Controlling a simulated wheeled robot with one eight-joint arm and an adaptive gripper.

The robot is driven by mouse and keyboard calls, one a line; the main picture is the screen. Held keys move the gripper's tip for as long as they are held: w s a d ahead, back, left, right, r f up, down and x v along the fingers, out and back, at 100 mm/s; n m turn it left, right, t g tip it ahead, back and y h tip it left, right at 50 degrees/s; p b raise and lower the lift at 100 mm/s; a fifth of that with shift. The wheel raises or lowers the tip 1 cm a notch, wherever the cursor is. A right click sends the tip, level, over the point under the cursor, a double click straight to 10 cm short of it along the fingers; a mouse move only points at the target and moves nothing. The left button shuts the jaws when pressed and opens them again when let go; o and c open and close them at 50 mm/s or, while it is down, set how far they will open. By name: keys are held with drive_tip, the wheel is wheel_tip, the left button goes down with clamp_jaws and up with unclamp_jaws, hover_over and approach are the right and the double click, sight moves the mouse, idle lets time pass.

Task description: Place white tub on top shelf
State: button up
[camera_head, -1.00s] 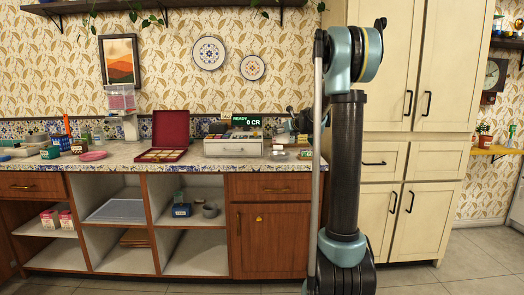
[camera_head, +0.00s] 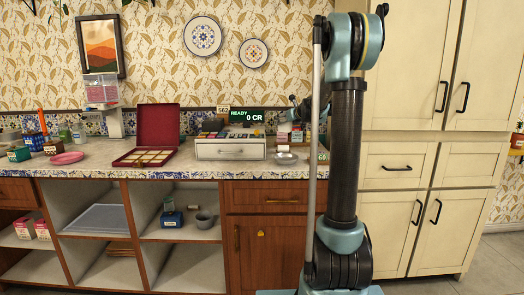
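No white tub can be made out for certain in the head view. A small whitish item stands on the upper open shelf (camera_head: 180,232) under the counter, behind a blue box (camera_head: 171,220) and beside a grey mug (camera_head: 204,220); it is too small to name. My arm stands upright right of centre. A dark part sticks out to its left in front of the wall, perhaps my gripper (camera_head: 301,108); its fingers are not clear and nothing shows held in it.
Tall cream cupboards (camera_head: 430,130) stand at right. Lower open shelves hold pink-and-white cartons (camera_head: 32,229).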

sight(286, 129)
drive_tip(key=shift+w+f, duration=0.15)
drive_tip(key=shift+f, duration=0.05)
wheel_tip(286, 129, down, 5)
drive_tip(key=shift+w+r, duration=0.1)
drive_tip(key=shift+w, duration=0.05)
drive_tip(key=shift+f, duration=2.4)
drive_tip(key=o, duration=1.4)
drive_tip(key=shift+c, duration=0.2)
drive_tip(key=shift+s+r, duration=0.1)
drive_tip(key=shift+s, duration=0.1)
